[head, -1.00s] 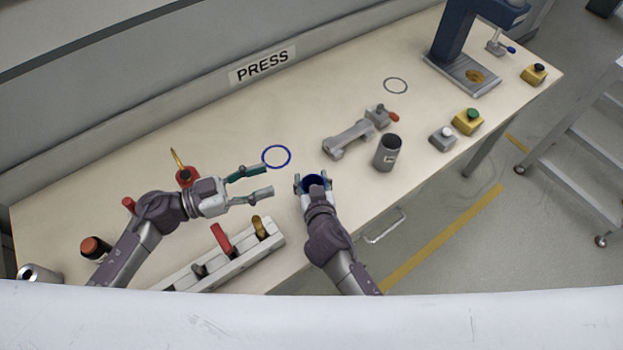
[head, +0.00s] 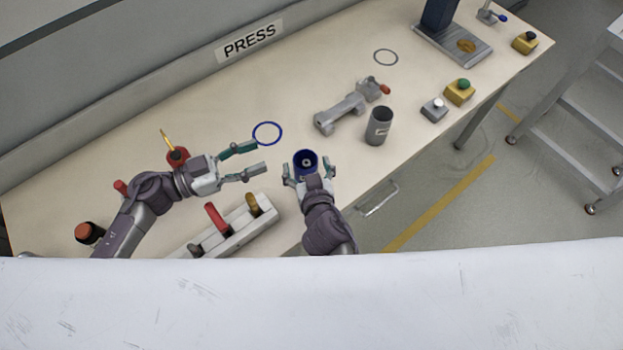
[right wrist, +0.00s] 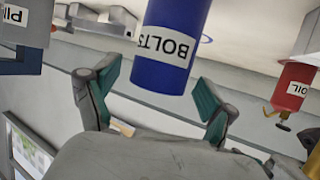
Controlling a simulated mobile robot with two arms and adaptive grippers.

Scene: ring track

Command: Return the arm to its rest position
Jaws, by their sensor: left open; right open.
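My left gripper (head: 256,157) is open and empty in the head view, over the table just below a blue ring outline (head: 267,133). My right gripper (head: 307,173) is open at the table's front edge. A dark blue cup labelled BOLTS (head: 305,160) stands on the table just ahead of it. In the right wrist view the same cup (right wrist: 170,45) shows ahead between the two spread fingers, with a gap visible on each side. The lower part of the cup is partly hidden by my right gripper in the head view.
A grey cup (head: 378,126), a grey clamp-like tool (head: 345,110) and button boxes (head: 459,91) stand to the right. A red oil bottle (head: 177,156) stands behind my left arm. The back middle of the table is clear.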

